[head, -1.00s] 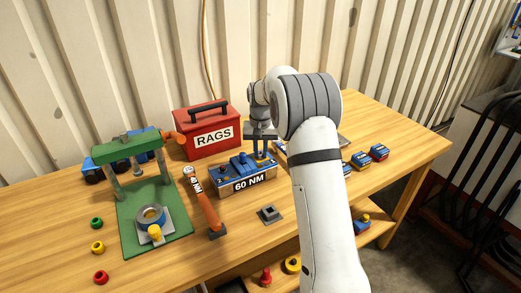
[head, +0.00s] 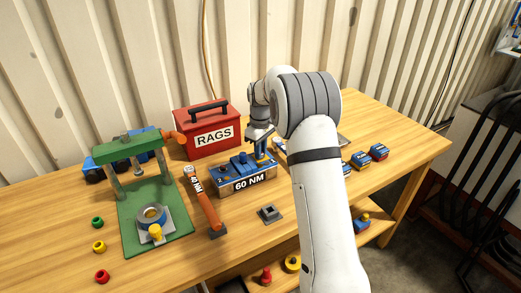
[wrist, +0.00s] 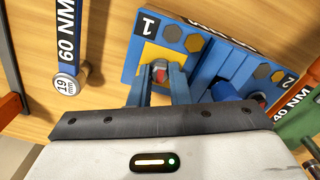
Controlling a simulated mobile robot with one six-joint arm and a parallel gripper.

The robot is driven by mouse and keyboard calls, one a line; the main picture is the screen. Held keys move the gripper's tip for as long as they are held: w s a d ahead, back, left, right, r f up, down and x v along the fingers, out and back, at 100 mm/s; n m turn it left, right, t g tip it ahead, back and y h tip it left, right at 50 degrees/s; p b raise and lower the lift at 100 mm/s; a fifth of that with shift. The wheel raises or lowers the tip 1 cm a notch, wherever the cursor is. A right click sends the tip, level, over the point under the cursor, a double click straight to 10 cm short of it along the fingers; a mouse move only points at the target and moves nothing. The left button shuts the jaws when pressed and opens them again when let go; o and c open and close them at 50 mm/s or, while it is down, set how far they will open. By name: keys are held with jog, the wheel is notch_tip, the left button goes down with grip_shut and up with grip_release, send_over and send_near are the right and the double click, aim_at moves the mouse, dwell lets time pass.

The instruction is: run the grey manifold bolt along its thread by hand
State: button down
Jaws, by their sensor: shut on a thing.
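The blue manifold (head: 235,176) with a "60 NM" plate stands on the bench in the head view, and it fills the upper right of the wrist view (wrist: 200,68). My gripper (wrist: 160,80) points down at the position marked 1, which has a yellow patch. Its two blue fingers are shut on the grey bolt (wrist: 159,70), whose head shows grey with some red between them. The bolt's thread and seat are hidden. In the head view my gripper (head: 262,150) is over the manifold's right end. A second fitting with a red end (wrist: 256,99) is at position 2.
A blue 60 NM wrench (wrist: 68,40) with a 19 mm socket lies near the manifold. An orange 40 NM wrench (head: 206,205) lies left of it. A red RAGS box (head: 208,150) stands behind, a green press (head: 180,212) at left.

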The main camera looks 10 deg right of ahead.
jog(key=n, duration=0.6)
jog(key=shift+n, duration=0.3)
jog(key=n, duration=0.6)
jog(key=shift+n, duration=0.3)
jog(key=c, duration=1.3)
grip_release()
jog(key=shift+c, duration=0.2)
notch_tip(320, 180, up, 8)
jog(key=shift+f, duration=0.1)
